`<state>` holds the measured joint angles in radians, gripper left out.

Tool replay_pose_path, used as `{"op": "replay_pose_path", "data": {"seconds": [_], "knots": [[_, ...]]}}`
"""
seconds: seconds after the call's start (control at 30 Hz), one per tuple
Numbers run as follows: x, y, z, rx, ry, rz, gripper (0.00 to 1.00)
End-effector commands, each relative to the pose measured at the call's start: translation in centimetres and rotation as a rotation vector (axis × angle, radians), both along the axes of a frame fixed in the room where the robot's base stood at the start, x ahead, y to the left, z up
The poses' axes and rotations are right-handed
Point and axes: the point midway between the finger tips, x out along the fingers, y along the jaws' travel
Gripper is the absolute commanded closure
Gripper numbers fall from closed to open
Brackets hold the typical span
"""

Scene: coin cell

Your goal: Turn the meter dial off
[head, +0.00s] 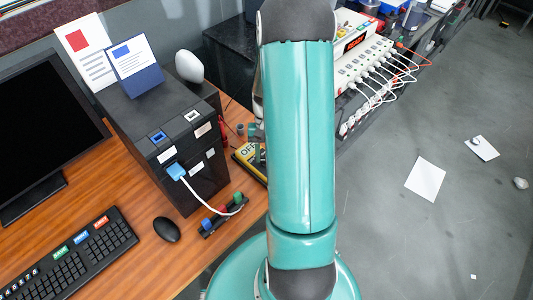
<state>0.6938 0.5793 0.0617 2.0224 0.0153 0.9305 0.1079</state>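The meter (247,165) is a yellow and black device lying near the right edge of the wooden desk, just right of the black box.
The black box (190,185) with a blue plug and white cable stands left of the meter. A small holder with coloured knobs (222,214) lies in front. A mouse (167,229), keyboard (85,255) and monitor (45,130) are further left. White plugs (372,75) crowd a rack beyond my arm.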

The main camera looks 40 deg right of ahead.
Motion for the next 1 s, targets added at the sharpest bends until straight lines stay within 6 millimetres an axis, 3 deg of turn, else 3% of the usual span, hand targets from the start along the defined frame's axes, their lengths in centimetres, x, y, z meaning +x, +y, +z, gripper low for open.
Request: {"op": "replay_pose_path", "data": {"seconds": [0.43, 0.47, 0.57, 0.87, 1.0], "knots": [[0.0, 0.0, 0.0, 0.0, 0.0, 0.012, 0.87], [0.0, 0.0, 0.0, 0.0, 0.0, 0.012, 0.6], [0.0, 0.0, 0.0, 0.0, 0.0, 0.012, 0.42], [0.0, 0.0, 0.1, -0.001, 0.0, 0.012, 0.42], [0.4, -0.3, 1.1, -0.002, -0.001, 0.012, 0.42]]}}
